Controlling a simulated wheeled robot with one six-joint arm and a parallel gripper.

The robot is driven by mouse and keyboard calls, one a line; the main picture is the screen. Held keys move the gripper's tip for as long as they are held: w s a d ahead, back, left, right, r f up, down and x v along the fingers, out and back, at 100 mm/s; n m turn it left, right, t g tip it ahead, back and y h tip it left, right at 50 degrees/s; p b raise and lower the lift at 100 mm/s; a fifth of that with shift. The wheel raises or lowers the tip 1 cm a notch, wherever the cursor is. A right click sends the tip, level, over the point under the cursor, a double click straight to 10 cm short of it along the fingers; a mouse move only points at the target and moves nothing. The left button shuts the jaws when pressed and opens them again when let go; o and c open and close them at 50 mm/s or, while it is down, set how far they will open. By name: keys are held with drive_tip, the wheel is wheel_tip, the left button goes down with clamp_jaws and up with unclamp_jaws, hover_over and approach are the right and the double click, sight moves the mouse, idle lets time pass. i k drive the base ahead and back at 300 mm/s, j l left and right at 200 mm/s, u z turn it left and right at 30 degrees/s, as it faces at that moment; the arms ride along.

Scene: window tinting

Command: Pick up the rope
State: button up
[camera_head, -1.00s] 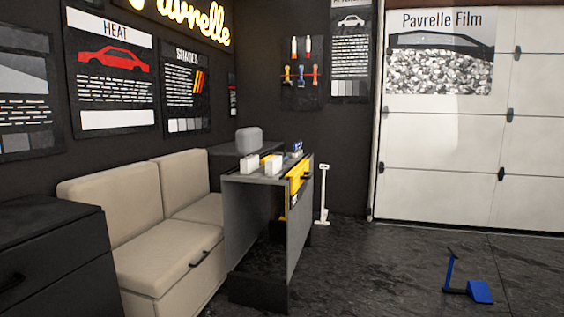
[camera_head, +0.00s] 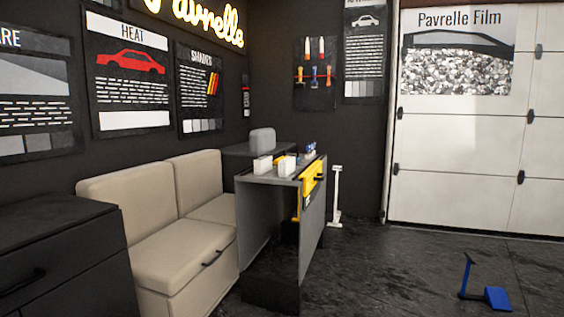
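I see no rope that I can make out in this view. My gripper is not in the picture. A grey desk (camera_head: 262,222) stands in the middle, with white boxes (camera_head: 287,165) and small items on its top. A yellow object (camera_head: 311,182) hangs or sits at the desk's right edge; I cannot tell what it is.
A beige sofa (camera_head: 170,250) and a dark cabinet (camera_head: 60,250) line the left side. A blue object with an upright handle (camera_head: 496,298) stands on the floor at the lower right. A white stand (camera_head: 336,195) is behind the desk. The dark floor (camera_head: 400,265) between is clear.

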sight(276, 163)
drive_tip(key=i+l+z, duration=0.1)
drive_tip(key=i+z, duration=0.3)
drive_tip(key=i, duration=0.55)
drive_tip(key=i+z, duration=0.15)
drive_tip(key=i, duration=0.7)
drive_tip(key=i+j+z, duration=0.2)
drive_tip(key=i, duration=0.65)
drive_tip(key=i+l, duration=0.1)
drive_tip(key=i, duration=0.45)
drive_tip(key=i+l+u, duration=0.1)
drive_tip(key=i, duration=0.45)
drive_tip(key=i+l, duration=0.1)
drive_tip(key=i, duration=0.45)
drive_tip(key=i+j+u, duration=0.2)
drive_tip(key=i+u, duration=0.55)
drive_tip(key=u, duration=0.25)
drive_tip(key=i+l+u, duration=0.1)
drive_tip(key=i+u, duration=0.4)
drive_tip(key=i+l+u, duration=0.25)
drive_tip(key=u, duration=0.25)
